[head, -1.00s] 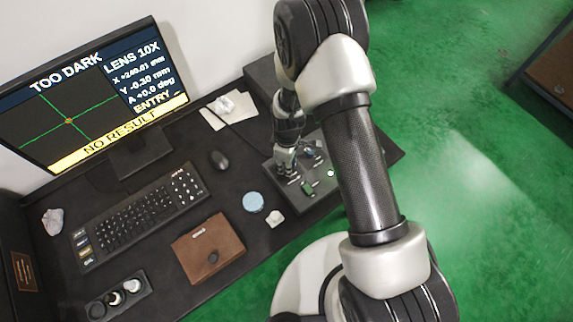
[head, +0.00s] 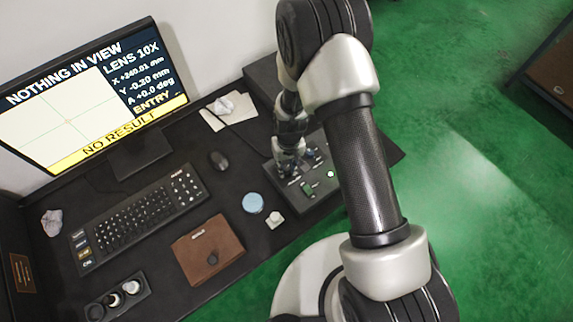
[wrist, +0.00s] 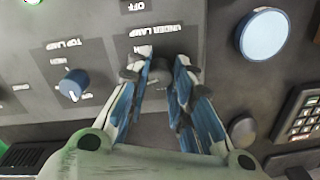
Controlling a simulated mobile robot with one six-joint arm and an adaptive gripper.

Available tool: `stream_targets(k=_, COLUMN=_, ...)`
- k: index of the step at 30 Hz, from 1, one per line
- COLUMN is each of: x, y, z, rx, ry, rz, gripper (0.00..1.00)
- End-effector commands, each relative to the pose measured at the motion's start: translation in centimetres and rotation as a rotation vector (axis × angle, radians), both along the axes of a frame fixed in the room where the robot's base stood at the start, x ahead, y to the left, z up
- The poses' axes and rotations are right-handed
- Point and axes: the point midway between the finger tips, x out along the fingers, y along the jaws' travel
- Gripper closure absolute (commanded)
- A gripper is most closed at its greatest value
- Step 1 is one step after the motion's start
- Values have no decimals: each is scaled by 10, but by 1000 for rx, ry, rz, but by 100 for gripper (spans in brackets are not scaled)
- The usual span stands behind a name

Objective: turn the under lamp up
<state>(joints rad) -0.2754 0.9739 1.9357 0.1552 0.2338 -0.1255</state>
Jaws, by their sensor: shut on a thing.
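In the wrist view my gripper (wrist: 163,68) is shut at the UNDER LAMP label (wrist: 150,32) on the control panel (wrist: 110,110). Its two blue-padded fingers stand around the under lamp knob, which they mostly hide, so its setting cannot be read. In the head view my gripper (head: 290,167) is down on the dark control panel (head: 318,196). The monitor (head: 75,105) reads NOTHING IN VIEW and NO RESULT, with a pale field and a faint cross.
The blue TOP LAMP knob (wrist: 73,84) is left of my fingers.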

Motion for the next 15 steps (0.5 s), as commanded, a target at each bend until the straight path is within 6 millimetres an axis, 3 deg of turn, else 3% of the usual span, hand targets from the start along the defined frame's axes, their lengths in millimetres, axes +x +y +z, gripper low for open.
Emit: stream_targets(k=15, x=-1, y=0, z=1, rx=0, ry=1, rz=-375, gripper=100)
